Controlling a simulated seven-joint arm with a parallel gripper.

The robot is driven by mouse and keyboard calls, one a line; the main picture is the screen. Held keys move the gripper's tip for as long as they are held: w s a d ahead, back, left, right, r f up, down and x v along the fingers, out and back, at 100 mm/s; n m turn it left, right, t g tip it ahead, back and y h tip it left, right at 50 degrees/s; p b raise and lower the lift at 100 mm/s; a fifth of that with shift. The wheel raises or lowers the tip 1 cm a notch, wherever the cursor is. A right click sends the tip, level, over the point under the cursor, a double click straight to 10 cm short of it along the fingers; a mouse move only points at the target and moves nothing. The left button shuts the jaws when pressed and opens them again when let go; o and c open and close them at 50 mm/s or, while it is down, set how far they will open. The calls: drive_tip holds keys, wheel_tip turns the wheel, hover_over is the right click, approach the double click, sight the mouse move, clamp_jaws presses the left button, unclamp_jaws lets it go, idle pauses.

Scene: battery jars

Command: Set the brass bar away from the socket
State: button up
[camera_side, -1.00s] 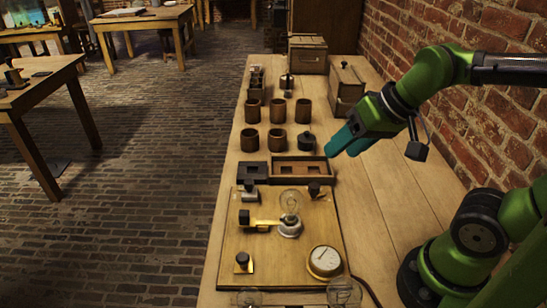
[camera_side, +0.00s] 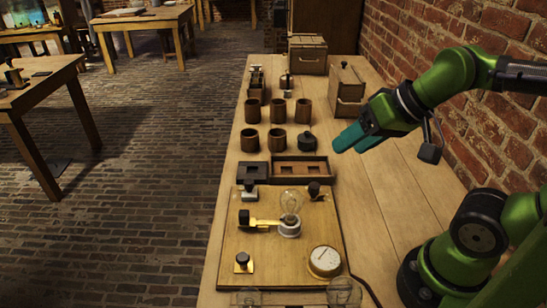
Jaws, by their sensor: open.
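The brass bar (camera_side: 266,222) lies on the wooden board (camera_side: 240,275). It runs from a dark knob (camera_side: 244,217) at its left end to the socket (camera_side: 289,228) at its right end. The socket is a pale round base with a clear glass bulb (camera_side: 291,203) upright in it. The bar's right end meets or nearly meets the socket; I cannot tell if they touch. My gripper (camera_side: 340,144) is open and empty, with teal fingers pointing left. It is above the table, behind and to the right of the board, well apart from the bar.
A round gauge (camera_side: 325,261) and a brass piece with a dark knob (camera_side: 242,262) sit on the board's front half. A dark wooden tray (camera_side: 316,160) lies behind the board, with several brown jars (camera_side: 277,140) beyond. A brick wall bounds the right.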

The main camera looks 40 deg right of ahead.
drive_tip(key=shift+c, duration=0.2)
drive_tip(key=n+g+h, duration=0.2)
drive_tip(key=n+g, duration=0.5)
drive_tip(key=n, duration=0.6)
hover_over(244, 212)
wheel_tip(244, 212, down, 3)
wheel_tip(244, 212, down, 16)
drive_tip(key=shift+f, duration=0.25)
clamp_jaws()
